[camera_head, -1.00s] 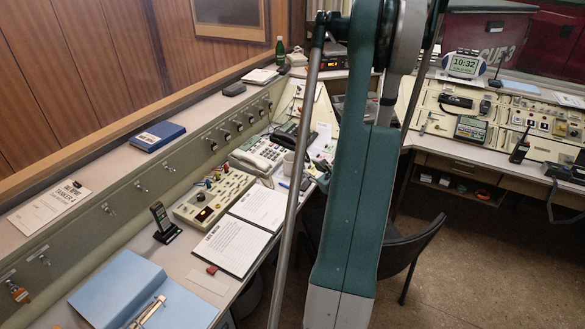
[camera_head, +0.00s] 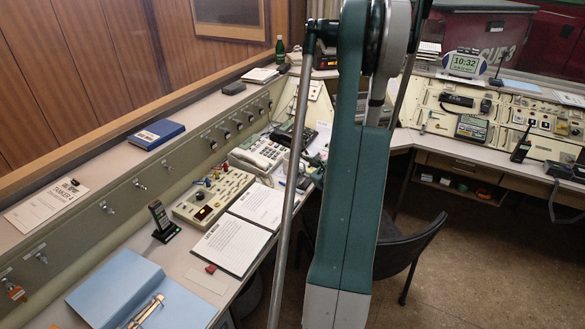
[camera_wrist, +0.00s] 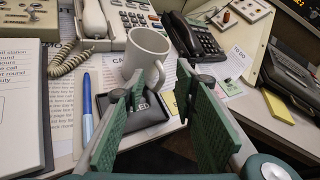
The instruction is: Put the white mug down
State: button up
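The white mug (camera_wrist: 147,52) shows in the wrist view, a little tilted in the picture, with its handle toward me. It appears to stand on or just over a dark pad (camera_wrist: 150,112) with white lettering; contact at its base is not clear. My gripper (camera_wrist: 161,88) is open, its two green fingers spread apart. The mug's handle shows between the fingertips, with gaps on both sides; the mug's body is beyond them. In the head view my arm hides the gripper, and I cannot make out the mug clearly.
Around the mug are a beige phone (camera_wrist: 95,20), a black phone (camera_wrist: 196,38), a blue pen (camera_wrist: 87,115), a yellow note (camera_wrist: 278,106) and a notebook (camera_wrist: 22,110). The desk edge is close to my right finger. A chair (camera_head: 410,250) stands beyond my arm.

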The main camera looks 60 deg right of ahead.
jog(key=shift+x, duration=1)
jog(key=shift+c, duration=0.7)
grip_shut()
